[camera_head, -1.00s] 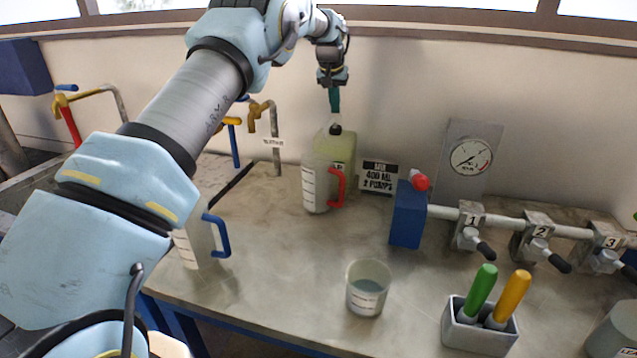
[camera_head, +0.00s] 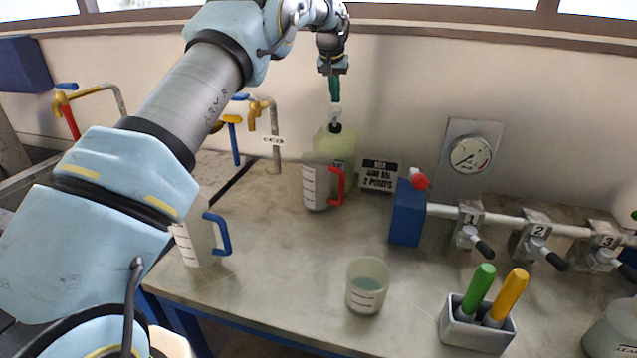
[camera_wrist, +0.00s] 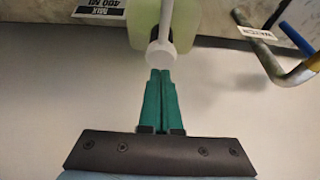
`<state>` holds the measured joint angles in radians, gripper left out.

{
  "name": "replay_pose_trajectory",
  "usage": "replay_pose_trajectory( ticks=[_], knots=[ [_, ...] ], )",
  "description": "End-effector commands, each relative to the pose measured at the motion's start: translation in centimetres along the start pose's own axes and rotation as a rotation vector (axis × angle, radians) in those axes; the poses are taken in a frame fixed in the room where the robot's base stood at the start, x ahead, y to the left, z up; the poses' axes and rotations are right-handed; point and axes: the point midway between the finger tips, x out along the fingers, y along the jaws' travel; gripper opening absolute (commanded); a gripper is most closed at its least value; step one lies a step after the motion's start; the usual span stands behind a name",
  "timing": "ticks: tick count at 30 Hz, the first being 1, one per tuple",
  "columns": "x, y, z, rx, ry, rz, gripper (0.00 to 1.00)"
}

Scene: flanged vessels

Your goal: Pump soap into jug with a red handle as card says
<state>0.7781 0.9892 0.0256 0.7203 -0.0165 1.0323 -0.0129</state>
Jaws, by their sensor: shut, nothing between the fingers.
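The jug with a red handle (camera_head: 316,184) stands upright on the bench near the back wall, graduated on its side. A yellow-green soap bottle (camera_head: 337,146) stands just behind it, partly hidden by the jug. Its pale pump head (camera_head: 335,114) is raised above a dark collar; the pump head also shows in the wrist view (camera_wrist: 160,55). My gripper (camera_head: 335,98) is shut and empty, pointing down just above the pump head; its green fingers (camera_wrist: 161,72) are together. Whether they touch the pump is unclear.
A jug with a blue handle (camera_head: 197,240) stands at left, partly behind my arm. A beaker of liquid (camera_head: 367,286) stands at front centre. Taps (camera_head: 262,112) are left of the bottle. A blue block (camera_head: 407,215) and valve pipe are at right. The middle bench is clear.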

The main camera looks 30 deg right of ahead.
Motion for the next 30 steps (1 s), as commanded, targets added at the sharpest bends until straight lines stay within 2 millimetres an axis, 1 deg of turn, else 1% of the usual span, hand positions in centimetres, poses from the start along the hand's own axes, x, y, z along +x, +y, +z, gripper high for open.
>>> replay_pose_trajectory(
  ticks=[5,21,25,30],
  knots=[
    [-0.5,0.0,-0.2,0.0,0.001,0.0,0.0],
    [-5.0,0.0,-2.2,0.0,0.001,0.0,0.0],
    [-5.5,0.0,-2.4,0.0,0.001,0.0,0.0],
    [-5.5,0.0,-2.3,0.0,0.0,0.0,0.0]
  ],
)
